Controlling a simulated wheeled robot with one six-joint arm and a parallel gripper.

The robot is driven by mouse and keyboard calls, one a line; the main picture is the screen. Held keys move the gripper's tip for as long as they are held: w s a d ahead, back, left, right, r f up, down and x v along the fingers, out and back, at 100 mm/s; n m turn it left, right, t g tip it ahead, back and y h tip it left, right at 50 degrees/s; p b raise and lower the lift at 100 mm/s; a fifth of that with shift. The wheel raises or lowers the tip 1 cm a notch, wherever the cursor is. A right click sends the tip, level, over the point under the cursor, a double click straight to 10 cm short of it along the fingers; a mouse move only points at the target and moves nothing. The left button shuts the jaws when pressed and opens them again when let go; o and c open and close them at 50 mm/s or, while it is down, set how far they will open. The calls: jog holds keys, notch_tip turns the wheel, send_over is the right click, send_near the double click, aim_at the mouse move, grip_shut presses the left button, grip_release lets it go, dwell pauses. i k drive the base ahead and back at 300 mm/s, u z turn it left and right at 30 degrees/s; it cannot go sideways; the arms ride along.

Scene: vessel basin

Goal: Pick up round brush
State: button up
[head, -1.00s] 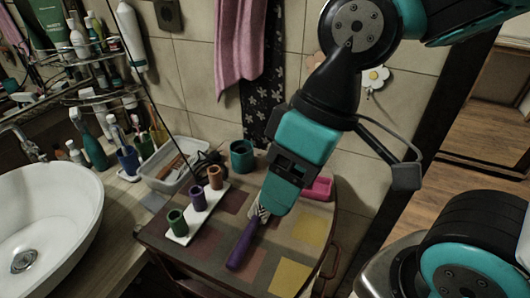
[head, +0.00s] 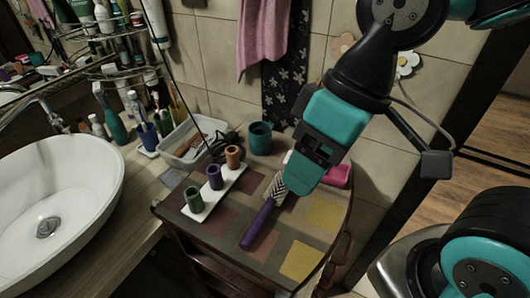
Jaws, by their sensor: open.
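The round brush has a purple handle (head: 259,226) and a grey bristle head (head: 277,187). It lies on the patchwork-topped cabinet (head: 222,232) in the head view, handle pointing toward the lower left. My gripper (head: 293,192) is open, just right of the bristle head and in front of it in the picture. Its fingers are hidden behind its teal housing, so whether they touch the brush cannot be told.
A white holder (head: 228,184) with green, purple and brown cups stands left of the brush. A teal cup (head: 260,138) stands behind and a pink container (head: 337,176) behind my gripper. A grey basket (head: 200,128) and white basin (head: 90,190) are left.

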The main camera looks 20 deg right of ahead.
aim_at(278, 193)
jog(key=z, duration=0.05)
jog(key=k, duration=0.5)
jog(key=u, duration=2.5)
jog(key=i, duration=0.75)
jog(key=z, duration=2.85)
